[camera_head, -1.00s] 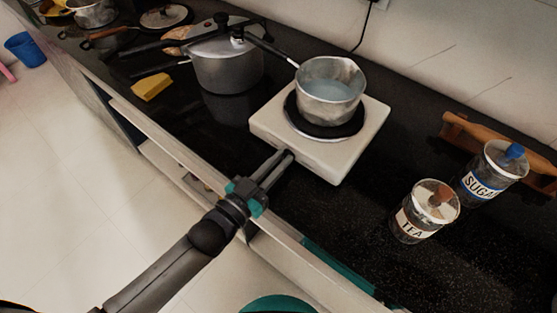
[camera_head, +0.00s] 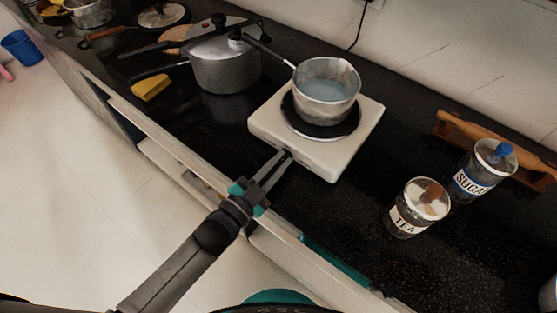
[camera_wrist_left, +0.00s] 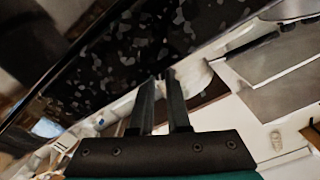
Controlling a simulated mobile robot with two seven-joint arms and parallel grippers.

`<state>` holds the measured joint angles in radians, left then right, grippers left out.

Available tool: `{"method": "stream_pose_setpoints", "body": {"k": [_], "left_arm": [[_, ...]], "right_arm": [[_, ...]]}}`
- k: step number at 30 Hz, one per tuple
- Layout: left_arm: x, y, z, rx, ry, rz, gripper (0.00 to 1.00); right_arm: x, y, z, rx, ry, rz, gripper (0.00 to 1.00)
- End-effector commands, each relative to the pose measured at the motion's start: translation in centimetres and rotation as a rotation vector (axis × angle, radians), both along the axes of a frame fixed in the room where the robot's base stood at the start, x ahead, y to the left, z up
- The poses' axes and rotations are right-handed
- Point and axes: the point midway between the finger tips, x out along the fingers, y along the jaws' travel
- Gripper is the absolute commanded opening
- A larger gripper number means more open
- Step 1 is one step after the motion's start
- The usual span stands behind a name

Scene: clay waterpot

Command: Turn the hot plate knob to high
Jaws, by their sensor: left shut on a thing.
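The white hot plate (camera_head: 330,160) sits on the dark counter, with a metal pot (camera_head: 327,90) of bluish liquid on its black burner. My left gripper (camera_head: 284,154) reaches in over the counter's front edge. Its fingertips meet the front face of the hot plate near its left part. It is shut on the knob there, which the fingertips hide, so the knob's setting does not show. In the left wrist view the two fingers (camera_wrist_left: 165,82) stand slightly apart, and the knob cannot be made out between them. My right gripper is not in view.
A pressure cooker (camera_head: 226,68) stands left of the hot plate, near a yellow sponge (camera_head: 151,88). A tea jar (camera_head: 408,221) and a sugar jar (camera_head: 475,184) stand to the right, before a wooden rack (camera_head: 520,168). The counter between hot plate and jars is clear.

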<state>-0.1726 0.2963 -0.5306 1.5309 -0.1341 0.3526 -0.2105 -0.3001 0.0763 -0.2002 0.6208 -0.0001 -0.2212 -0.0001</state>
Motion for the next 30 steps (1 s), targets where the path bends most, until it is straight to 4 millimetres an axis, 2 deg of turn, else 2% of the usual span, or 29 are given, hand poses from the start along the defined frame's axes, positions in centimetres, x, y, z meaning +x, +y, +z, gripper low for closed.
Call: {"method": "stream_pose_setpoints", "body": {"k": [1,2,9,23,30], "left_arm": [[0.0,0.0,0.0,-0.001,0.001,-0.001,0.00],[0.0,0.0,0.0,-0.001,0.001,-0.001,0.18],[0.0,0.0,0.0,-0.001,0.002,-0.001,0.45],[-0.3,0.2,0.0,-0.001,0.002,0.000,0.45],[-3.2,2.3,-0.1,0.001,0.006,0.000,0.45]], "right_arm": [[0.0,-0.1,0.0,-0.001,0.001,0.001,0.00],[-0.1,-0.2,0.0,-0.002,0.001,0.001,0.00],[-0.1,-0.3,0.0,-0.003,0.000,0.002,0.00],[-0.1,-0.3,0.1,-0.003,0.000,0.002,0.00],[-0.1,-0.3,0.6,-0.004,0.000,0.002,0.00]]}}
